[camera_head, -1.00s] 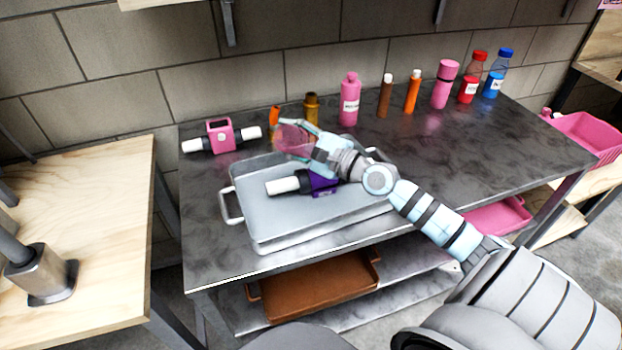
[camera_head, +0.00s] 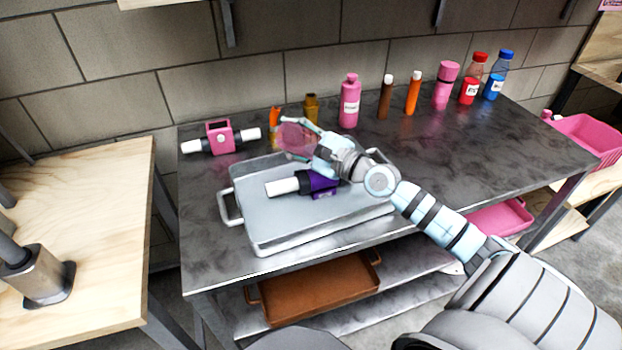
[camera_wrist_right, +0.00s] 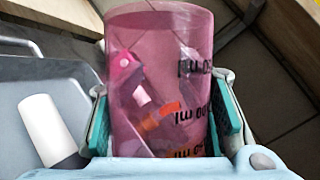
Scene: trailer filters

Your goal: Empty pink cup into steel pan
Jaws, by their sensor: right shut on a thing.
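The pink cup (camera_head: 292,138) is see-through, with printed ml marks that show in the right wrist view (camera_wrist_right: 155,75). My right gripper (camera_head: 308,140) is shut around it and holds it above the back edge of the steel pan (camera_head: 270,228). Pink and orange shapes show through the cup wall; I cannot tell whether they are inside or behind it. The grey pan lies on the dark table, its side handle to the left. A purple filter piece with a white end (camera_head: 320,183) lies in the pan, partly below my right arm. My left gripper is not in view.
A pink filter piece with white ends (camera_head: 221,138) stands behind the pan. Orange (camera_head: 276,120) and amber (camera_head: 311,106) bottles stand close behind the cup. A pink bottle (camera_head: 349,102) and several other containers line the back. The table's right front is clear.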

